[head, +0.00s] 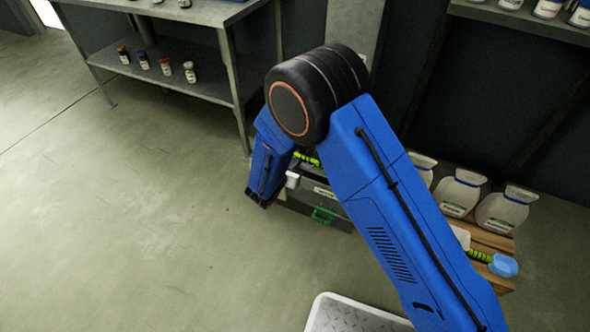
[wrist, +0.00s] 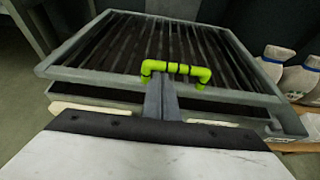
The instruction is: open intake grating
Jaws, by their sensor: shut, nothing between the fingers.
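The intake grating (wrist: 115,45) fills the upper middle of the wrist view, a grey frame with dark parallel bars. A second grey rim (wrist: 100,91) shows under its near edge, with a dark gap between; I cannot tell how far it is raised. Its bent yellow-green handle (wrist: 177,69) has black bands and stands at the near side. My gripper (wrist: 160,82) is shut and empty, its grey fingertips right at the handle; I cannot tell whether they touch it. In the head view, my arm hides most of the grating, and a yellow-green piece (head: 307,159) shows behind the arm.
A dark machine box (head: 335,205) with a green fitting (head: 323,215) stands below my arm. White bags (head: 503,210) stand to the right, near a blue-ended scoop (head: 502,265). A metal shelf table (head: 190,70) stands at upper left. The left floor is clear.

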